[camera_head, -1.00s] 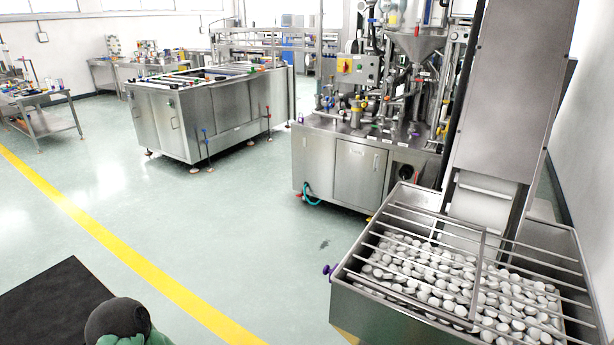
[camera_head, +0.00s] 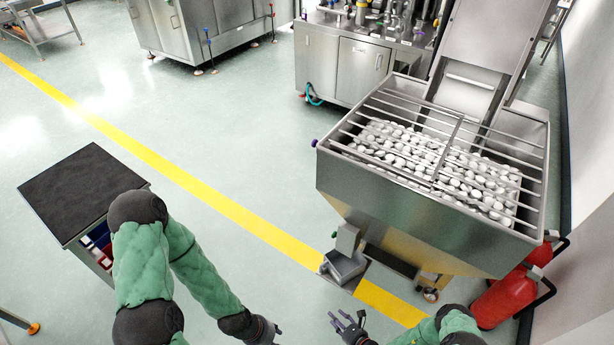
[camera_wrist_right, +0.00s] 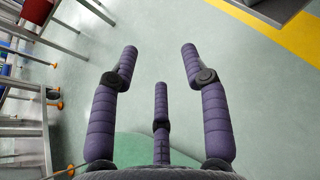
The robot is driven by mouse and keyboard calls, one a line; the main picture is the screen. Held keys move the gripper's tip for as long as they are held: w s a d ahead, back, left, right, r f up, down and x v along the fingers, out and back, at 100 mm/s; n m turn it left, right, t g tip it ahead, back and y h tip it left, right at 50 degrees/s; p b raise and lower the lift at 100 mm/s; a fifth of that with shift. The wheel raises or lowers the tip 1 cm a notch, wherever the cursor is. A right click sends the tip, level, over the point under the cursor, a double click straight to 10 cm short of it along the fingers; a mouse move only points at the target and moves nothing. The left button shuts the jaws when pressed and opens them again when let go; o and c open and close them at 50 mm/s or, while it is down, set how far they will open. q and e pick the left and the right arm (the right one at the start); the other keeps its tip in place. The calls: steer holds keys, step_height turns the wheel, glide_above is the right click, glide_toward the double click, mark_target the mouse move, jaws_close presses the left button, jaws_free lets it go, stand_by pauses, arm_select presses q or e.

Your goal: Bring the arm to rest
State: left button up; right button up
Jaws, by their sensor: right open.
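My right arm comes in at the bottom right of the head view, and my right gripper (camera_head: 348,324) points up and left over the floor. In the right wrist view its dark, purple-tinted fingers (camera_wrist_right: 160,62) are spread apart with nothing between them. My left arm, in a padded green cover, comes in at the lower left. My left gripper (camera_head: 268,330) is at the bottom edge, partly cut off, and its finger opening is unclear. Both grippers are apart from each other and from the machine.
A steel hopper (camera_head: 390,192) full of white caps, with bars across its top, stands at right. Red fire extinguishers (camera_head: 508,296) stand beside it. A dark-topped cart (camera_head: 82,190) is at left. Open floor lies between.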

steer(key=s+a+r+n+g+y+p, duration=0.1)
steer(key=s+a+r+n+g, duration=0.2)
steer(key=s+r+n+g, duration=0.35)
steer(key=s+a+r+n+g+y, duration=0.1)
steer(key=s+a+r+n+g, duration=0.3)
steer(key=s+r+n+g, duration=0.25)
steer(key=s+d+r+n+h+p, duration=0.1)
steer(key=s+d+r+n+h, duration=0.4)
steer(key=n, duration=0.4)
steer(key=w+r+n+t, duration=0.2)
steer(key=w+r+n, duration=0.2)
steer(key=r, duration=0.3)
steer(key=shift+w+n+t+h, duration=0.25)
steer(key=shift+n+t+h, duration=0.05)
steer(key=shift+n+h, duration=0.1)
steer(key=shift+d, duration=0.15)
steer(key=shift+c, duration=0.7)
